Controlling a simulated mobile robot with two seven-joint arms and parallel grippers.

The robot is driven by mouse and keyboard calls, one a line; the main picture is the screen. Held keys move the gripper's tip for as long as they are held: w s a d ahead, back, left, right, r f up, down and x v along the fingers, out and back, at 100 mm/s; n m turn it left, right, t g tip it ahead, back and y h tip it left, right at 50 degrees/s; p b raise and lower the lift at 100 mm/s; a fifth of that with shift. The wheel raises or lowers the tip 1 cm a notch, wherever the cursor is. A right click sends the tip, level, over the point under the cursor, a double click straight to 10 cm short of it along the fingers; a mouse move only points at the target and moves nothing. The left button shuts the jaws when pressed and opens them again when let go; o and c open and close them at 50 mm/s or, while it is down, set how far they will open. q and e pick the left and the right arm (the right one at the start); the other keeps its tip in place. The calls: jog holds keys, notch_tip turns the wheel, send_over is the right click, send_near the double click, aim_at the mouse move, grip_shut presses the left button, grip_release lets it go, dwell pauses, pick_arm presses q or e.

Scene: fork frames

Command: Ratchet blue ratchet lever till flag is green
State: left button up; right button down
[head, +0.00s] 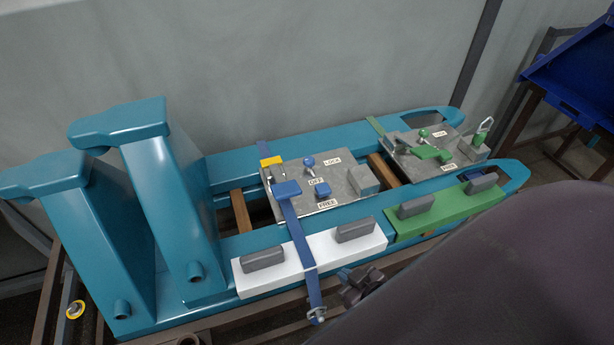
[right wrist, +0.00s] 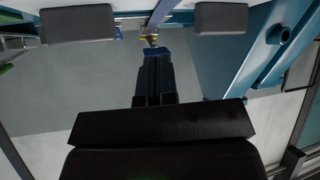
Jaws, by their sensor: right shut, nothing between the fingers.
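A grey metal plate (head: 345,160) on the teal frame carries the blue parts. A blue ratchet lever (head: 286,188) lies at its left side, over a blue strap (head: 303,245) that runs down across a white block. A yellow piece (head: 270,161) is behind it; I cannot tell whether this is the flag. A blue-knobbed lever (head: 309,162) stands near a lock label. My right gripper (head: 358,283) is shut and empty, in front of the white block. In the right wrist view the shut fingers (right wrist: 153,70) point toward the strap's hanging end (right wrist: 150,36). My left gripper is not in view.
The white block (head: 290,270) and a green block (head: 440,215) with dark grey pads line the frame's front. A second plate with a green lever (head: 430,153) is at the right. Tall teal uprights (head: 160,200) stand left. My dark arm hides the lower right.

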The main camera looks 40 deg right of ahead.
jog(key=w+a+r+n+y+p, duration=0.1)
jog(key=w+r, duration=0.7)
jog(key=w, duration=0.4)
jog(key=w+a+r+n+y+p, duration=0.1)
jog(key=w+a+r+p, duration=0.1)
jog(key=w+r, duration=0.8)
jog(key=w+a+r+n+y+p, duration=0.1)
jog(key=w+r, duration=0.5)
jog(key=w, duration=0.8)
jog(key=s+d+f+m+g+h, duration=0.3)
jog(key=s+d+f+m+g, duration=0.2)
jog(key=g, duration=0.4)
jog(key=shift+s+d+f+m, duration=0.35)
jog(key=shift+d+f+m, duration=0.5)
jog(key=shift+d+m, duration=0.2)
